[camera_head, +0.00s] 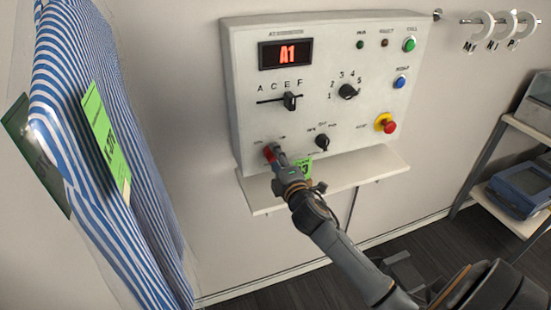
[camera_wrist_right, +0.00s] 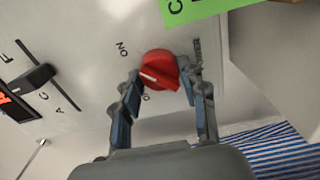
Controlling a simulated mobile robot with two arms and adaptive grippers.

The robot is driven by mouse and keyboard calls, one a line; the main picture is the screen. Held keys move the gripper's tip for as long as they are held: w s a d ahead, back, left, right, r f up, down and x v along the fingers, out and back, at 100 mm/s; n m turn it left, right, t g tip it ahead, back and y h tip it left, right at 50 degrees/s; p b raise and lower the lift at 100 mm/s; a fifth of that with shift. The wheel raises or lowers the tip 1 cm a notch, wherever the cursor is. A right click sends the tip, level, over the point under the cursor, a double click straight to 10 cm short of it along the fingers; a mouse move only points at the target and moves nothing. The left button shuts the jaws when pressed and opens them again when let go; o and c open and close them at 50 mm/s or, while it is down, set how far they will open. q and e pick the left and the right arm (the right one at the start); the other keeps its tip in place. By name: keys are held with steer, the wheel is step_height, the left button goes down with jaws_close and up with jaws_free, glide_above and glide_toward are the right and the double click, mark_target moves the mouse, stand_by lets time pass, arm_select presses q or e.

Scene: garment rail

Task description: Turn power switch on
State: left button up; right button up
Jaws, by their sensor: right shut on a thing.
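The power switch is a red round knob (camera_wrist_right: 159,68) with a pale pointer line, on the lower left of the white control panel (camera_head: 245,100). It also shows in the head view (camera_head: 269,153). In the right wrist view, the word "ON" is printed beside it, and a second label is partly hidden by a finger. My right gripper (camera_head: 277,160) is at the panel, its two fingers on opposite sides of the red knob, shut on it. My left gripper is not in view.
The panel has a display (camera_head: 286,54) reading A1, a slider (camera_head: 290,101), dials, and a red stop button (camera_head: 389,127). A shelf (camera_head: 340,178) juts out below it. A striped garment (camera_head: 95,140) hangs at left. A rack (camera_head: 500,160) stands at right.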

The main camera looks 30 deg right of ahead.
steer(key=o, duration=1.2)
steer(key=shift+c, duration=0.2)
steer(key=v, duration=1.2)
steer(key=shift+d+f, duration=0.1)
steer(key=shift+f, duration=0.05)
